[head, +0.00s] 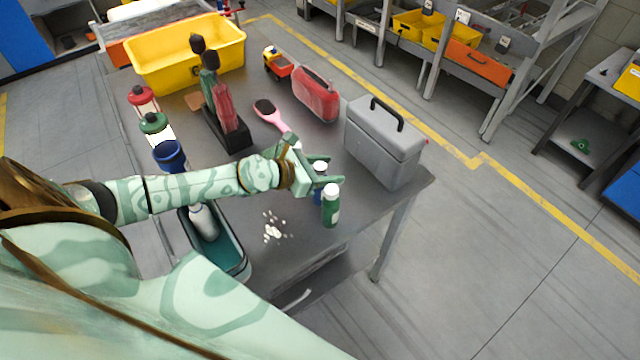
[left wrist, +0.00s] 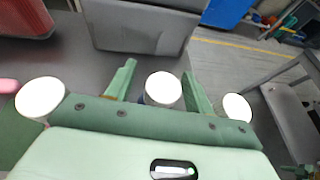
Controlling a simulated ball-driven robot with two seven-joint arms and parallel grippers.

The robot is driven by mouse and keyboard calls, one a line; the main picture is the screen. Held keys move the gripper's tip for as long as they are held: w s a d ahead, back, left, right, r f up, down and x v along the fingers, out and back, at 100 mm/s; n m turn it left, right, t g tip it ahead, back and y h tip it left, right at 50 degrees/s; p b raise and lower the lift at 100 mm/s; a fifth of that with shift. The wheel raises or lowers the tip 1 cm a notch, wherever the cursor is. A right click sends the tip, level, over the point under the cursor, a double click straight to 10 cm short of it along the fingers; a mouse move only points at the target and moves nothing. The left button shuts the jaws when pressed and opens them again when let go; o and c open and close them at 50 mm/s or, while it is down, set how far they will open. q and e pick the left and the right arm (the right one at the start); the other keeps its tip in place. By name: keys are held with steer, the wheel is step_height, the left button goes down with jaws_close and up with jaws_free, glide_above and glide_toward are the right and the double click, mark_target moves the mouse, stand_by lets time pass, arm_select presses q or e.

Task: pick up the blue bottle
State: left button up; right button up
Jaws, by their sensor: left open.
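The blue bottle (head: 319,167), with a white cap, stands on the grey table near its right edge, mostly hidden by my left gripper (head: 325,171). In the left wrist view its white cap (left wrist: 163,88) lies between the two green fingers of the left gripper (left wrist: 159,70). The fingers are apart, one on each side of the cap; I cannot tell whether they touch it. My right gripper is in neither view.
A green bottle (head: 331,207) with a white cap stands close beside the gripper. Another white cap (left wrist: 40,100) shows left of it in the wrist view. A grey toolbox (head: 383,141) stands just beyond. White bits (head: 273,228) lie on the table, near a teal bin (head: 236,262).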

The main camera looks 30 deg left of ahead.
arm_select(q)
jaws_close()
steer(key=shift+r, duration=0.1)
